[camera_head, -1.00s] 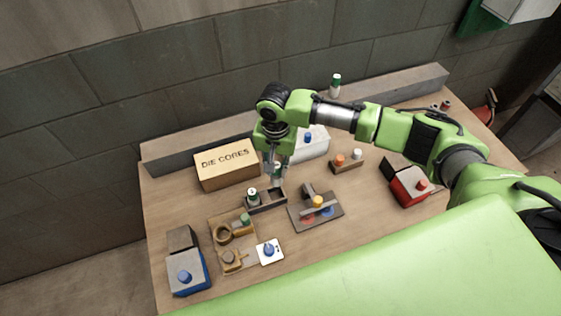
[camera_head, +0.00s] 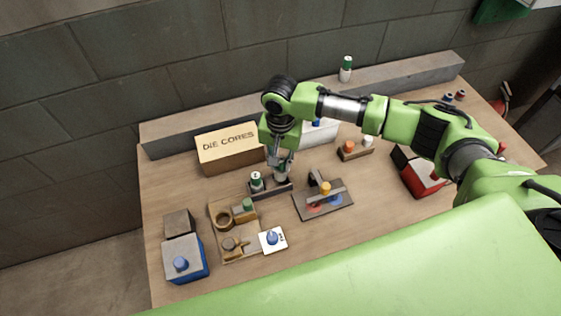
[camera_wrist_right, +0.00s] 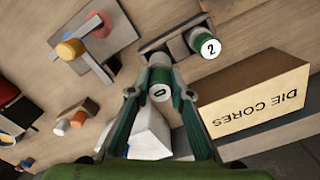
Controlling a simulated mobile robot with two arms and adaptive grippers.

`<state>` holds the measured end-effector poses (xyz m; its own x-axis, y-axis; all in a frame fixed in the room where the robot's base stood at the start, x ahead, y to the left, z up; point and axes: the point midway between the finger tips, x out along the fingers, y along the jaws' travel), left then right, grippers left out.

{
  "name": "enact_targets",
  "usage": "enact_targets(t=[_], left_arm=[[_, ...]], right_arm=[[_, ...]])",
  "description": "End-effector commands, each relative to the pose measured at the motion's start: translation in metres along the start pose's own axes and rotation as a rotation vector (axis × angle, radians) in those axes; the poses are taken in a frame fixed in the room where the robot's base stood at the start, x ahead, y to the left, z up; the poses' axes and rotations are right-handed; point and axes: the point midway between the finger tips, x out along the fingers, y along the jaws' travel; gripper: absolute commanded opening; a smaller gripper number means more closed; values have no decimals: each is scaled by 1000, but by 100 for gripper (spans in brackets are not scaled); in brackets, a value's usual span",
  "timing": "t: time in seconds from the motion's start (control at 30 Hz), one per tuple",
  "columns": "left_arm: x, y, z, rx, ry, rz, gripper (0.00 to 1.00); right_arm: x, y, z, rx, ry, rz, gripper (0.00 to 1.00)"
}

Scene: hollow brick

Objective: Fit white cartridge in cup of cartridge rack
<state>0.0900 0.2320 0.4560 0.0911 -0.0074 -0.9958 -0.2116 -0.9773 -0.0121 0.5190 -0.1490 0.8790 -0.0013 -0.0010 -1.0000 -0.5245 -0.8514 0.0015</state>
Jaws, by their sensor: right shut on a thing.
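My right gripper (camera_head: 281,168) is shut on a white cartridge with a green band (camera_head: 281,174), whose round numbered end faces the camera in the right wrist view (camera_wrist_right: 159,91). The dark cartridge rack (camera_head: 272,191) lies just below it. A similar cartridge marked 2 (camera_wrist_right: 206,46) stands in one rack cup; it also shows in the head view (camera_head: 256,181). The held cartridge is over the right part of the rack, by the other cup. Gripper and cartridge partly hide that cup, and I cannot tell whether the cartridge's lower end is inside it. My left gripper is not in view.
The DIE CORES box (camera_head: 222,155) stands close behind the rack on the left. A wooden fixture (camera_head: 231,235) is in front. Another green-and-white cartridge (camera_head: 346,68) stands on the back ledge (camera_head: 400,85).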

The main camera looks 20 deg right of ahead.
Motion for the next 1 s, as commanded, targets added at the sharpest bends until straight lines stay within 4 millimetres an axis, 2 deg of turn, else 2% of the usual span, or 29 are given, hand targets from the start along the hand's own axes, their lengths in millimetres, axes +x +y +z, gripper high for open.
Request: enact_targets(t=[0.5, 1.0], left_arm=[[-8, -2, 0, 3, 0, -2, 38], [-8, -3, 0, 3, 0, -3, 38]], right_arm=[[5, 0, 0, 0, 0, 0, 0], [6, 0, 0, 0, 1, -1, 0]])
